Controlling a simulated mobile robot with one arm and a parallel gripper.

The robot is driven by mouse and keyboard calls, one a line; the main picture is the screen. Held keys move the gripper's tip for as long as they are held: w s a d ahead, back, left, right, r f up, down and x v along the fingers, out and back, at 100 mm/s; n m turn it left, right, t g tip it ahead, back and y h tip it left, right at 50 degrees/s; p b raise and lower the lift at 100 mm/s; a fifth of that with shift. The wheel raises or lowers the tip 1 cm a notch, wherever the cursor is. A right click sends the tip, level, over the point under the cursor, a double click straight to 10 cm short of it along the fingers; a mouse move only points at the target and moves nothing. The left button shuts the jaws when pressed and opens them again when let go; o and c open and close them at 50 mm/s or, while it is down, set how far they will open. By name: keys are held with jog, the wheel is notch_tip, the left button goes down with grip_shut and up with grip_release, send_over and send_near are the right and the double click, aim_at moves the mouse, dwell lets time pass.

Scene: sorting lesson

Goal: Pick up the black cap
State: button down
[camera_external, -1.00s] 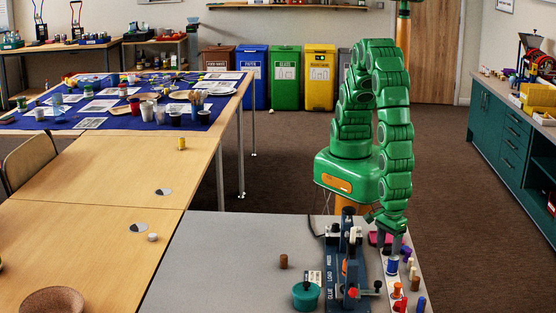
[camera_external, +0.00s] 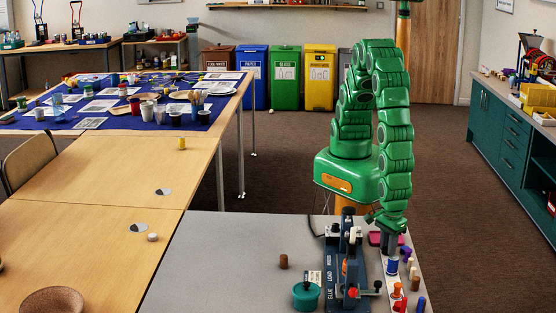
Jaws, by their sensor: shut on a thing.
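My gripper (camera_external: 391,253) points straight down over the right part of the grey table, among a row of small coloured pieces. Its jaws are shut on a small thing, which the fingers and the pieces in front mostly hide. I cannot make out its colour, and no black cap shows clearly apart from the gripper. A blue cylinder (camera_external: 392,267) stands right below the fingers in the picture; I cannot tell whether they touch it.
A dark blue press (camera_external: 347,270) stands close left of my gripper, with a teal pot (camera_external: 305,296) and a brown cylinder (camera_external: 283,261) beyond. Orange, red and blue pieces (camera_external: 421,304) stand near the table's right edge. The grey table's left part (camera_external: 220,260) is clear.

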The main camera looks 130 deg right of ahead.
jog(key=shift+r, duration=1.35)
jog(key=s+d+r, duration=0.8)
jog(key=d+r, duration=0.2)
jog(key=d, duration=0.1)
jog(key=shift+s+r, duration=0.15)
jog(key=shift+s, duration=0.25)
